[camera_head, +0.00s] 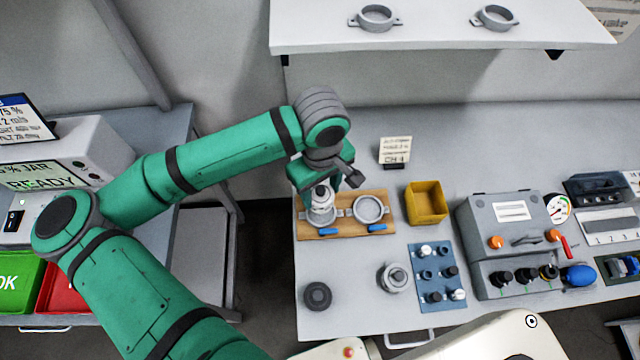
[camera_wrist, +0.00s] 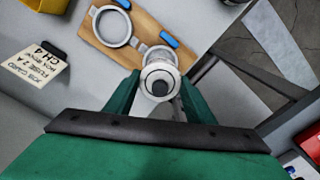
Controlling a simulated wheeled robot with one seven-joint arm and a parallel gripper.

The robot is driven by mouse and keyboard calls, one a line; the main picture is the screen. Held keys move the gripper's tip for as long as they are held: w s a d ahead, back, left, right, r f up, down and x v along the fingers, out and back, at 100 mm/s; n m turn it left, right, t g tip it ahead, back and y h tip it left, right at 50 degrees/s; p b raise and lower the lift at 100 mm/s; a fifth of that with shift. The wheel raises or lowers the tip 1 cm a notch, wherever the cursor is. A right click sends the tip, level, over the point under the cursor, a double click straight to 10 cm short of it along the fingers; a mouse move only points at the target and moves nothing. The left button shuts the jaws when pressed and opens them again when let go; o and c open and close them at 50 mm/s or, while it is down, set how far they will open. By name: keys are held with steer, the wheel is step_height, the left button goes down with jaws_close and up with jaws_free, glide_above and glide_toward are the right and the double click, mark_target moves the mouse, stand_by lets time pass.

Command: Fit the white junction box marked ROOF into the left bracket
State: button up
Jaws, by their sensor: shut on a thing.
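My gripper (camera_head: 322,188) is shut on a round white junction box (camera_head: 323,211) with a dark centre on top. In the wrist view the box (camera_wrist: 160,80) sits between the green fingers of the gripper (camera_wrist: 158,92). It is at the left ring bracket (camera_head: 340,211) on a wooden board, overlapping it; I cannot tell if it is seated. The right ring bracket (camera_head: 369,210) is empty, and also shows in the wrist view (camera_wrist: 112,27). Each bracket has a blue lever. No marking on the box is readable. A similar white round piece (camera_head: 394,278) stands nearer on the table.
The wooden board (camera_head: 311,233) has a yellow bin (camera_head: 426,202) to its right and a CH 4 card (camera_head: 395,151) behind. A black round knob (camera_head: 317,295), a blue peg panel (camera_head: 438,285) and a grey control box (camera_head: 510,235) stand around. Two more rings (camera_head: 375,18) are on the shelf above.

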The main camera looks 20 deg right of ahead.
steer(key=shift+f, duration=2.2)
steer(key=shift+s, duration=0.1)
steer(key=shift+f, duration=0.2)
steer(key=shift+f, duration=0.1)
steer(key=shift+s+a+f, duration=0.1)
steer(key=shift+s, duration=0.05)
steer(key=shift+f, duration=0.75)
stand_by(1.5)
steer(key=o, duration=1)
